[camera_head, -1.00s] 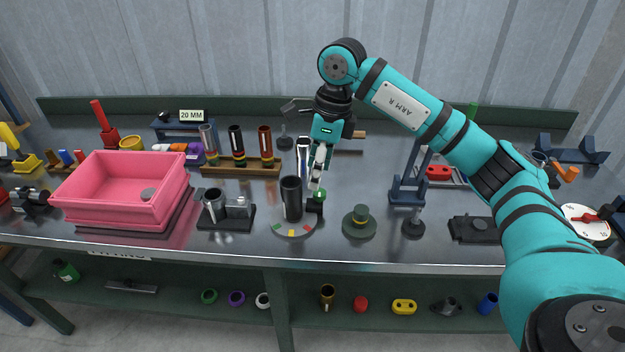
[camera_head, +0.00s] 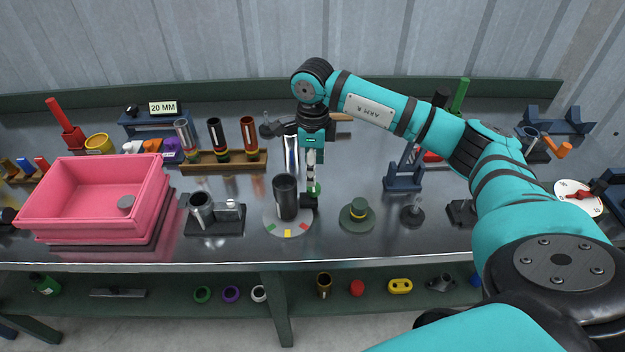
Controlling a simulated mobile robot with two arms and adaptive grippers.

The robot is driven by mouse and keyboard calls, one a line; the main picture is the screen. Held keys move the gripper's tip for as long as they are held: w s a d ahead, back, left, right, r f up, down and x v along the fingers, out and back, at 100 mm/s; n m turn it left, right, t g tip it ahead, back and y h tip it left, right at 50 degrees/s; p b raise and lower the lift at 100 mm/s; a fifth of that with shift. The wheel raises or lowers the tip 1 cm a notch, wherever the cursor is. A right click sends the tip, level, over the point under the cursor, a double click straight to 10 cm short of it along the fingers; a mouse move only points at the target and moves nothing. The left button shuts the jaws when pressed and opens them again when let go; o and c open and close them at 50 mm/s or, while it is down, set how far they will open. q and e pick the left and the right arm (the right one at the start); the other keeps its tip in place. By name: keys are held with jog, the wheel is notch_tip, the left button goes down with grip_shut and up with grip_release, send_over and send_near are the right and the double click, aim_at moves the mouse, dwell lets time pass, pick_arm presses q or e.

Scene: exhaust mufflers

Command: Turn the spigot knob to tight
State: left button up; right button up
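A dark upright cylinder (camera_head: 286,190) stands on a pale round disc (camera_head: 276,208) with coloured marks along its front rim. A small black block (camera_head: 308,201) sticks out at the cylinder's right side, with a green part (camera_head: 317,188) just behind it. This looks like the spigot and its knob. My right gripper (camera_head: 311,184) points down directly over the block and green part, at or very near them. Its fingers overlap in this view, so their gap and any contact are unclear. My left gripper is out of view.
A grey fixture (camera_head: 222,217) stands left of the disc, beyond it a pink bin (camera_head: 62,221). A green stepped disc (camera_head: 357,217) and a small dark knob-like part (camera_head: 412,215) are on the right. A white dial (camera_head: 567,201) with a red handle lies far right. A rack of tubes stands behind.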

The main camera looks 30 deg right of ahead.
aim_at(314, 191)
notch_tip(314, 191, down, 3)
jog(key=shift+s+f+p, duration=0.15)
jog(key=shift+p, duration=0.15)
notch_tip(314, 191, down, 2)
jog(key=shift+f, duration=0.4)
jog(key=c, duration=0.5)
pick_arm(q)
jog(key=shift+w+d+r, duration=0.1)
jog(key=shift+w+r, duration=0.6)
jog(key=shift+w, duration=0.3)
pick_arm(e)
jog(key=c, duration=0.6)
